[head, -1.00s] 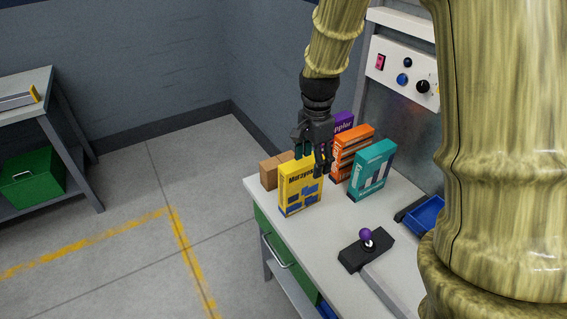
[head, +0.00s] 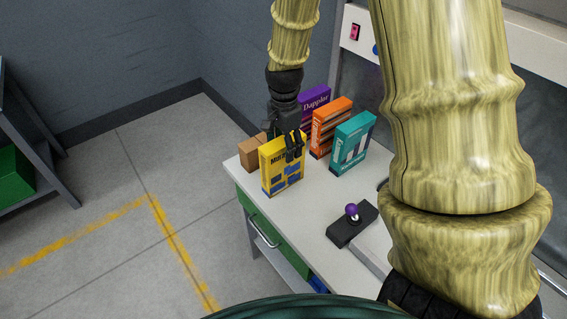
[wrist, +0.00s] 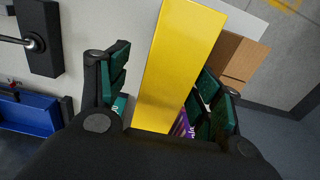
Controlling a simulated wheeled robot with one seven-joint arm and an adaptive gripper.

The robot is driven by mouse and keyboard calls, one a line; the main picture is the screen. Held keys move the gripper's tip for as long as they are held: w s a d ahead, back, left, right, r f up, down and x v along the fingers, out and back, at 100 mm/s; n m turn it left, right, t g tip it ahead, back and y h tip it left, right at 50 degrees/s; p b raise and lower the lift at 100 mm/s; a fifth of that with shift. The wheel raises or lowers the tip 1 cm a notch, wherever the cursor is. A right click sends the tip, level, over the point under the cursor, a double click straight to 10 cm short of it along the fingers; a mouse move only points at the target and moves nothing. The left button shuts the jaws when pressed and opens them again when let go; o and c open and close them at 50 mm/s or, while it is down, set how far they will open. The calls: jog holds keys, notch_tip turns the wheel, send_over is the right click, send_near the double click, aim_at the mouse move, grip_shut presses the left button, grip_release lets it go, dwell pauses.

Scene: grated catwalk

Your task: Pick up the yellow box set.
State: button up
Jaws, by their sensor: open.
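The yellow box set (head: 283,168) stands upright near the far left corner of the white workbench (head: 307,206). My gripper (head: 290,145) is at its top, with dark fingers reaching down over the upper part of the box. In the wrist view, the yellow box (wrist: 178,65) lies between my two open fingers (wrist: 164,98), with a visible gap on the left side. I cannot tell whether the right finger touches it. The fingers hide part of the box's printed front in the head view.
Brown cardboard boxes (head: 253,153) stand close behind the yellow box. Purple (head: 316,101), orange (head: 331,127) and teal (head: 353,144) boxes stand to its right. A black joystick unit (head: 352,224) sits nearer on the bench. The bench surface between it and the yellow box is clear.

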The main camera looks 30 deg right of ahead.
aim_at(283, 164)
jog(key=f+p, duration=0.1)
jog(key=f, duration=0.2)
jog(key=shift+w+f, duration=0.1)
jog(key=shift+w, duration=0.1)
jog(key=shift+f, duration=0.85)
jog(key=c, duration=1.4)
jog(key=shift+r, duration=0.1)
